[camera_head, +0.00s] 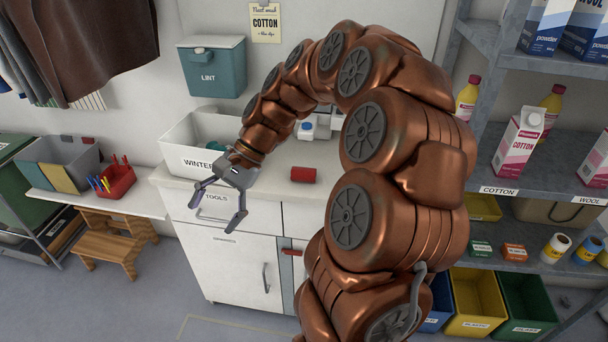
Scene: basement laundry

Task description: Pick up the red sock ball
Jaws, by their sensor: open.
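A small red roll-like bundle (303,174), which looks like the red sock ball, lies on the pale countertop (262,180) near its front edge. My gripper (212,231) is open and empty. Its fingers point down and toward the camera, in front of the drawer labelled TOOLS. It is to the left of the red bundle and lower in the picture, clearly apart from it. My arm arches over from the right and hides part of the counter behind and to the right of the bundle.
A white bin labelled WINTER (196,161) stands on the counter left of the bundle. A teal LINT box (212,66) hangs on the wall. Shelves with cartons (517,143) stand right. A wooden step stool (108,238) is at left.

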